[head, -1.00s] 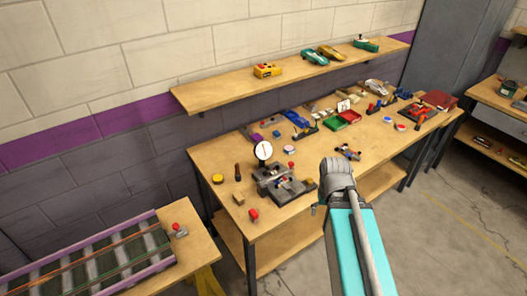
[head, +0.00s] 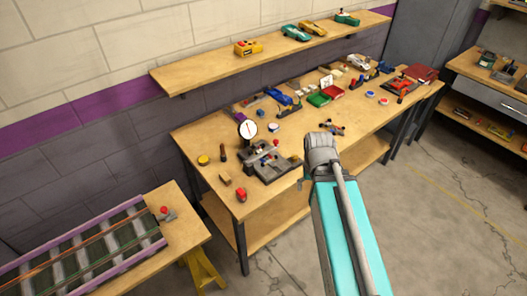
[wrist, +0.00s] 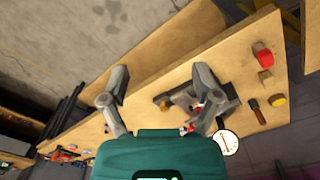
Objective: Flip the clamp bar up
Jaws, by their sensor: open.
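A dark grey fixture (head: 270,165) with a round white dial gauge (head: 247,131) stands on the near left part of the wooden workbench. Small red and blue parts show on it; the clamp bar is too small to tell apart. In the wrist view the fixture (wrist: 227,92) lies partly behind my right finger, with the dial (wrist: 227,143) below it. My gripper (wrist: 160,80) is open, its fingers wide apart with nothing between them. It is above the bench, apart from the fixture. In the head view only my arm shows; the gripper is hidden.
A shelf (head: 200,72) with toy cars hangs above. A purple-edged track (head: 85,250) lies at the lower left.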

